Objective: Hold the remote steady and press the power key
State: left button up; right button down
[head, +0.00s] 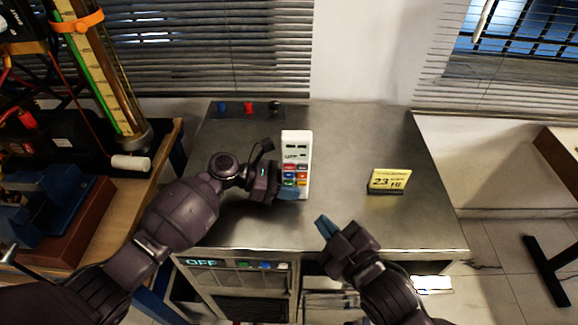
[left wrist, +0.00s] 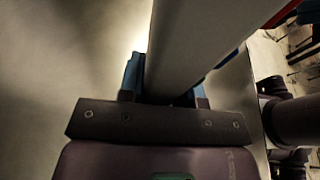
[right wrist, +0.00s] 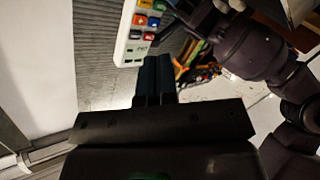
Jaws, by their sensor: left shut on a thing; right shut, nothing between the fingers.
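The remote (head: 296,150) is a white bar with coloured keys, near the middle of the metal table in the head view. My left gripper (head: 284,194) is shut on the lower part of the remote from the left. In the left wrist view the remote (left wrist: 200,40) runs between the blue fingertips (left wrist: 165,85). My right gripper (head: 324,226) is shut and empty, below and right of the remote, apart from it. The right wrist view shows the remote's keys (right wrist: 145,20) beyond the shut blue fingers (right wrist: 154,78). I cannot tell which key is the power key.
A yellow sign (head: 390,179) reading 23 stands at the right of the metal table (head: 340,125). Small blue, red and black items (head: 248,107) lie at the back left. A panel reading OFF (head: 203,263) is below the front edge. A cluttered wooden bench (head: 150,190) stands left.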

aim_at(289, 167)
jog(key=a+r+n+g+y, duration=0.2)
jog(key=a+r+n+y, duration=0.1)
jog(key=a+n, duration=0.3)
jog(key=shift+s+a+y, duration=0.4)
jog(key=shift+a, duration=0.25)
jog(key=shift+r, duration=0.1)
jog(key=w, duration=0.8)
jog(key=shift+w, duration=0.4)
jog(key=shift+w, duration=0.2)
dwell(1.3)
jog(key=shift+w, duration=0.25)
jog(key=shift+w, duration=0.4)
dwell(0.8)
jog(key=shift+s, duration=0.85)
